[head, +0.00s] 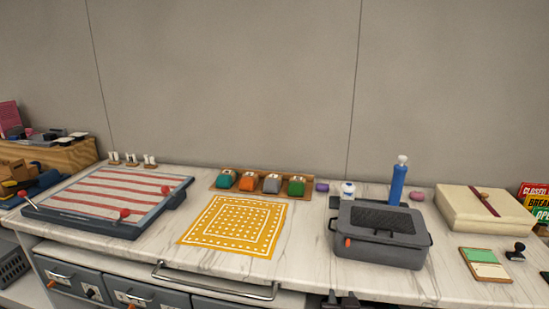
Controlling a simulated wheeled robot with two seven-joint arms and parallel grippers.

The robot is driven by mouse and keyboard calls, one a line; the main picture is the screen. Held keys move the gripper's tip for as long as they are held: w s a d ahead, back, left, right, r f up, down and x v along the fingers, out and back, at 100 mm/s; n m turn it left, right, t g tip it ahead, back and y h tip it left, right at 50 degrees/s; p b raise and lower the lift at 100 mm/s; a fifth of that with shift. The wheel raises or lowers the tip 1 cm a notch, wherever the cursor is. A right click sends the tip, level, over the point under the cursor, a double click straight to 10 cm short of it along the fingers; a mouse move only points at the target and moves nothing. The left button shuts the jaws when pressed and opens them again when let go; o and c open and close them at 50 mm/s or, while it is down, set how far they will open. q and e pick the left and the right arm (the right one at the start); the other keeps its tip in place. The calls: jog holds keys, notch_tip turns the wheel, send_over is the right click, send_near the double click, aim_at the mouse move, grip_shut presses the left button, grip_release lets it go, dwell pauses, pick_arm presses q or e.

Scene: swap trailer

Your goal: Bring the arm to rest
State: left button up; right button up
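The tip of my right gripper (342,300) shows as small dark parts at the bottom edge of the head view. It is in front of the counter's front edge, below the grey lidded box, and apart from the things on the counter. Most of it is cut off by the frame, so I cannot tell whether its fingers are open or shut. No held object is visible at it. My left gripper is not in view.
The marble counter (310,262) carries a striped board (110,195), a yellow dotted cloth (238,225), a grey box (380,240), a blue bottle (397,182) and a cream case (480,212). A metal rail (215,289) runs along its front, above grey drawers (140,290).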

jog(key=s+d+f+n+g+y, duration=0.1)
jog(key=s+f+n+g, duration=0.3)
jog(key=s, duration=0.8)
jog(key=s+d+f+g+y, duration=0.1)
jog(key=s+f+g, duration=0.1)
jog(key=s+g, duration=0.75)
jog(key=s+f+t+p, duration=0.1)
jog(key=s+f, duration=0.2)
jog(key=f, duration=1.2)
jog(key=s+f+t+p, duration=0.1)
jog(key=s+f, duration=0.1)
jog(key=f, duration=1.3)
jog(key=s+d+f, duration=0.1)
jog(key=s+f, duration=0.6)
jog(key=s, duration=0.2)
jog(key=s+d+f+g+p, duration=0.1)
jog(key=s+d+f, duration=0.1)
jog(key=s+f, duration=0.6)
jog(key=shift+s+d, duration=0.3)
jog(key=shift+s, duration=0.75)
jog(key=shift+f+g, duration=0.1)
jog(key=shift+g, duration=0.15)
